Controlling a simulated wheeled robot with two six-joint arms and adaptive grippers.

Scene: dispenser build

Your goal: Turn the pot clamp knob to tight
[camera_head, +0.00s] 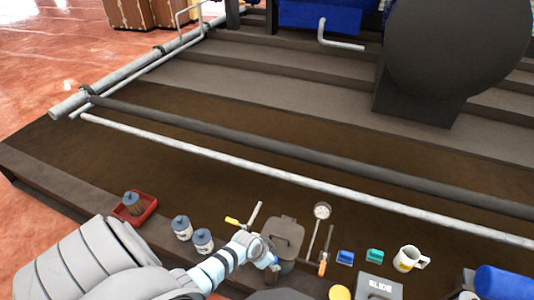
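A dark grey lidded pot (287,229) stands on the front ledge near the bottom middle. My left arm comes in from the lower left, and its gripper (264,252) is at the pot's left side, touching or very near it. A small blue part shows at the gripper's tip beside the pot. I cannot make out the clamp knob clearly, as the gripper and pot crowd that spot. Whether the fingers are open or shut is too small to tell.
Two grey-lidded jars (182,228) and a red tray (134,209) stand left of the pot. A yellow-handled tool, a round-headed tool (321,213) and a screwdriver (323,262) lie close by. Blue and teal blocks (375,256), a white mug (408,259) and a SLIDE box (379,287) are right.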

